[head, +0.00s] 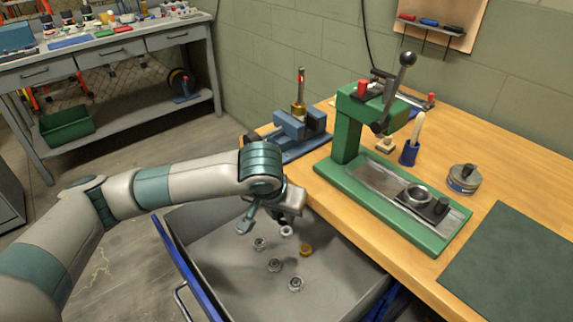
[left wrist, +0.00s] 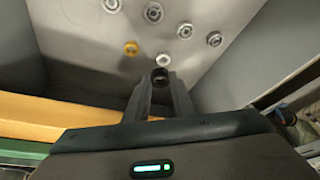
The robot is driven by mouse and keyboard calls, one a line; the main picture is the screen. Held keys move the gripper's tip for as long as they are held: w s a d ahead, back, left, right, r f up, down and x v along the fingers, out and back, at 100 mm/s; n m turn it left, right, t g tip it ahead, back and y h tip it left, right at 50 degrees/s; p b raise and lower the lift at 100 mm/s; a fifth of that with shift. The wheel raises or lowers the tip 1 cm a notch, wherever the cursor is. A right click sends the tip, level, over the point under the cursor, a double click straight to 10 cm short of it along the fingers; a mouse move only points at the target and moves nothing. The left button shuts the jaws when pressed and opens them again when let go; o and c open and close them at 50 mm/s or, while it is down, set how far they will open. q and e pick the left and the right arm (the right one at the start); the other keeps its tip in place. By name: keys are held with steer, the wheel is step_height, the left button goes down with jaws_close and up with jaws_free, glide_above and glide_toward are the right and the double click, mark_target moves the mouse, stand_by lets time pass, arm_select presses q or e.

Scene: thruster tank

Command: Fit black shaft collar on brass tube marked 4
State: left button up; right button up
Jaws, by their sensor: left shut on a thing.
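My left gripper (left wrist: 161,90) is shut on a small black ring, the black shaft collar (left wrist: 160,74), held between its fingertips. In the head view the left gripper (head: 284,213) hangs over an open drawer, and the collar is hard to make out there. A brass tube (head: 298,109) stands upright in a blue vise (head: 300,130) on the bench, with a thinner rod and a red mark above it. I cannot read a number on it. The gripper is below and in front of the vise, apart from the tube. My right gripper is not in view.
The drawer (head: 340,270) holds several silver rings and one gold ring (head: 305,250). A green arbor press (head: 348,135) stands right of the vise, with its lever raised. A blue cup (head: 408,154), a round tin (head: 464,179) and a dark green mat (head: 515,262) are farther right.

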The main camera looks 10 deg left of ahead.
arm_select(q)
steer(key=s+a+r+n, duration=0.1)
steer(key=a+r, duration=0.5)
steer(key=a, duration=0.2)
steer(key=shift+s+r+n+y, duration=0.3)
steer(key=shift+s+r, duration=0.1)
